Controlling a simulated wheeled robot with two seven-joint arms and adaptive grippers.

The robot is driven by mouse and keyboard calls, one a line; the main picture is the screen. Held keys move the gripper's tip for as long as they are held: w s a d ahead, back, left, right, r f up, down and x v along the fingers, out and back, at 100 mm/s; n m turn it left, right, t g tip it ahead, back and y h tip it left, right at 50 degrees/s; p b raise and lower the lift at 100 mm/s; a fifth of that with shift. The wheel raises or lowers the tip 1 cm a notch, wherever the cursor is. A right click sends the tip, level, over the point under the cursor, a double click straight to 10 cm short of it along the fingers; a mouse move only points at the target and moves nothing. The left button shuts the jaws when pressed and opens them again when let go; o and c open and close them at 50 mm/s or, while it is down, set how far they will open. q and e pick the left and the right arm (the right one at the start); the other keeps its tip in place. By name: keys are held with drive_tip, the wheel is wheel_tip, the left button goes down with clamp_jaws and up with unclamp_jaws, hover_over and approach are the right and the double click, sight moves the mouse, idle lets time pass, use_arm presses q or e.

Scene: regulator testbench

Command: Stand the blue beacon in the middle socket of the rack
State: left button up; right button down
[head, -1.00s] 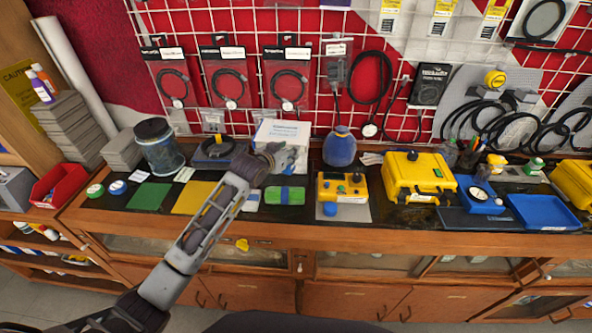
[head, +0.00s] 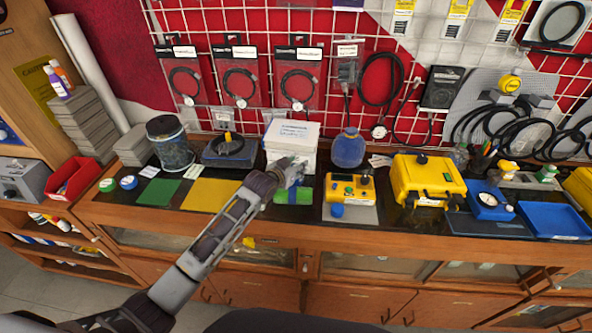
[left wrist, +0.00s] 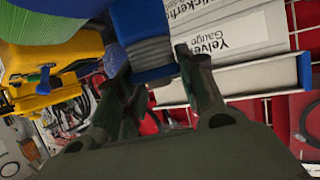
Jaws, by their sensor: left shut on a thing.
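My left gripper (head: 289,172) is in front of the white box, low over the bench. In the left wrist view its fingers (left wrist: 158,80) are shut on the blue beacon (left wrist: 148,48), a blue piece with a grey ribbed band. In the head view I cannot make out the beacon at the gripper. The grey rack (head: 527,181) stands at the back right of the bench. A yellow beacon (head: 507,168) and a green beacon (head: 546,172) stand in it, with a gap between them. My right gripper is not in view.
The white box (head: 291,140) is close behind the gripper. A blue tray (head: 552,221) lies in front of the rack.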

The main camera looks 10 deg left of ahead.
use_arm(q)
drive_tip(key=shift+f, duration=0.85)
drive_tip(key=shift+f, duration=0.15)
drive_tip(key=o, duration=1.1)
drive_tip(key=shift+v, duration=6.05)
drive_tip(key=shift+o, duration=0.3)
